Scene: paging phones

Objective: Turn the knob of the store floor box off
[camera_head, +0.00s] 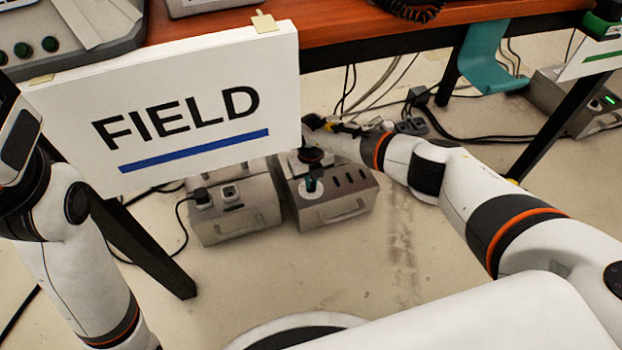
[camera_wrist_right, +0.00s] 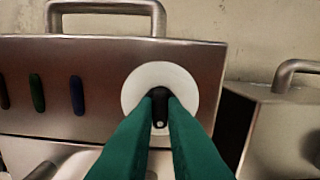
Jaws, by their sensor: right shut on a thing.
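A grey metal floor box (camera_head: 335,213) with a front handle stands under the table, near the middle of the head view. Its sloped top carries a round white dial with a black knob (camera_wrist_right: 159,108). My right gripper (camera_head: 311,182) reaches down to this dial. In the right wrist view its green fingers (camera_wrist_right: 160,100) are shut on the knob, one on each side. The knob's lower end, with a pale dot, shows between them. No label on this box is readable, so I cannot tell whether it is the store box. My left gripper is out of view.
A white FIELD sign (camera_head: 180,110) hangs from the table edge (camera_head: 345,32) and covers part of the space behind. A second grey box (camera_head: 240,222) stands close on the left. Another box (camera_head: 580,105) with green lights is at far right. Cables lie behind.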

